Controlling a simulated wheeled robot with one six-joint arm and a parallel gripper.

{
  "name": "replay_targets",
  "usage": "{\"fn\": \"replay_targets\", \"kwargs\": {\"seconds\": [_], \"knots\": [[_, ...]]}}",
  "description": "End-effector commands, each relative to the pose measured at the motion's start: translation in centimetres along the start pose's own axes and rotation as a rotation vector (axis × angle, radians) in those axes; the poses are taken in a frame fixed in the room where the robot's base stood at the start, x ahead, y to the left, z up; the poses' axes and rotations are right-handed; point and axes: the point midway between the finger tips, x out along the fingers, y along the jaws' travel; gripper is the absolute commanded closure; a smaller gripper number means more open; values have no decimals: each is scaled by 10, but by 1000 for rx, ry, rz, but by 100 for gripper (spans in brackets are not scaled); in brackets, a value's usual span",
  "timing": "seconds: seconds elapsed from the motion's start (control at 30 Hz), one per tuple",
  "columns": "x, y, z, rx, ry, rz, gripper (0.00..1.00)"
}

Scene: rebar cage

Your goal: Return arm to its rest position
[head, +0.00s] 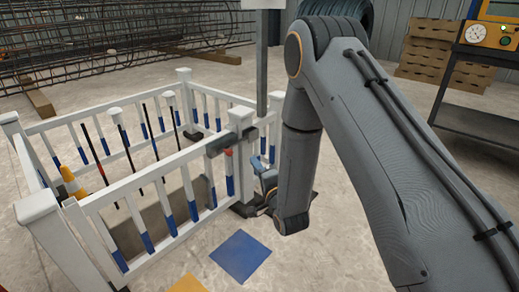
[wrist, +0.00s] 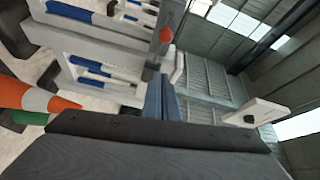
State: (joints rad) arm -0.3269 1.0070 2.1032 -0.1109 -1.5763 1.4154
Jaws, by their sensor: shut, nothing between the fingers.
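My arm (head: 350,140) reaches from the lower right, bends at the top and hangs down outside the white fence's near right corner. My gripper (wrist: 161,98) shows in the wrist view as two narrow blue fingers close together, shut and empty. In the head view the gripper end is partly hidden behind the forearm, with a bluish part (head: 266,178) showing beside the fence. The white fence (head: 140,183) with blue-banded bars also fills the upper left of the wrist view (wrist: 105,38). I cannot tell whether the gripper touches the fence.
A blue floor square (head: 241,256) lies in front. A dark bench (head: 478,122) stands right; the rebar cage (head: 90,45) lies behind.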

Motion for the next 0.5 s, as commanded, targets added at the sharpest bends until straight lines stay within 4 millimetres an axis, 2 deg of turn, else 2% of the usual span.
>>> {"fn": "replay_targets", "kwargs": {"seconds": [0.27, 0.37, 0.5], "knots": [[9, -38, 22, -229, -70, 217, 100], [0, -52, 32, -336, -122, 324, 100], [-24, -72, 48, -478, -219, 465, 100]]}}
